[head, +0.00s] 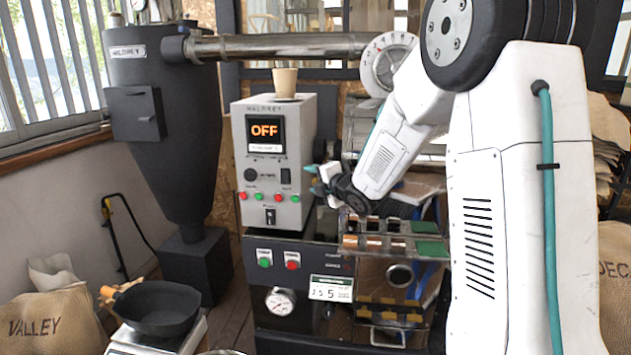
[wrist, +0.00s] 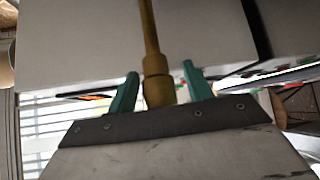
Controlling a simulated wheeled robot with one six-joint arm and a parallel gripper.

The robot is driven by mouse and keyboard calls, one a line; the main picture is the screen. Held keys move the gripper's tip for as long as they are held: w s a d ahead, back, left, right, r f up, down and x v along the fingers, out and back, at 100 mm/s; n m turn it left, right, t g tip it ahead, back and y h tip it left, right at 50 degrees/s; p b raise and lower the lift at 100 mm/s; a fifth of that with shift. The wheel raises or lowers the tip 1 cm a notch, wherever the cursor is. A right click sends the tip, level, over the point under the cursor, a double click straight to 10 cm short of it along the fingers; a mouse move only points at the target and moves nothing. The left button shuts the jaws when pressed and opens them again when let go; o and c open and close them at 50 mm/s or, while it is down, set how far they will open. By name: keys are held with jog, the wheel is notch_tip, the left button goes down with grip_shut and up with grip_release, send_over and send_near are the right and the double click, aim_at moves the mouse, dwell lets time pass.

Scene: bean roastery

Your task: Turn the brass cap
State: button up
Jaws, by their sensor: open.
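In the wrist view a brass piece (wrist: 157,80) shows as a thin rod running down from the top edge into a thicker, stepped end. I take this thicker end to be the brass cap. In the head view my gripper (head: 318,180) is at the right side of the grey control box (head: 258,130). I cannot make out the brass cap there.
The control box display (head: 265,130) reads OFF, and a paper cup (head: 285,82) stands on top. A dark hopper (head: 160,120) stands to the left. Below my gripper is a rack with copper-coloured tubes (head: 375,242). A black pan (head: 158,305) sits on a scale at the lower left.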

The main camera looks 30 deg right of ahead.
jog(key=c, duration=1)
jog(key=shift+t, duration=0.3)
jog(key=m+t, duration=0.2)
jog(key=m, duration=0.1)
jog(key=shift+y, duration=0.4)
jog(key=m+t, duration=0.2)
jog(key=m+t+h, duration=0.1)
jog(key=m, duration=0.1)
jog(key=shift+r+t, duration=0.25)
jog(key=shift+t, duration=0.15)
jog(key=m+t+h, duration=0.1)
jog(key=m, duration=0.1)
jog(key=m+t+h, duration=0.1)
jog(key=m+h, duration=0.1)
jog(key=m, duration=0.1)
jog(key=m+t+h, duration=0.1)
jog(key=m+h, duration=0.1)
jog(key=shift+s+d+r, duration=0.15)
jog(key=shift+r, duration=0.1)
jog(key=shift+s+d+r+m+h, duration=0.1)
jog(key=shift+m+h, duration=1.4)
jog(key=shift+m, duration=0.35)
jog(key=shift+d+r+m+h, duration=0.1)
jog(key=shift+m+h, duration=1.4)
jog(key=shift+m, duration=0.35)
jog(key=shift+m+h, duration=0.3)
jog(key=shift+h, duration=0.2)
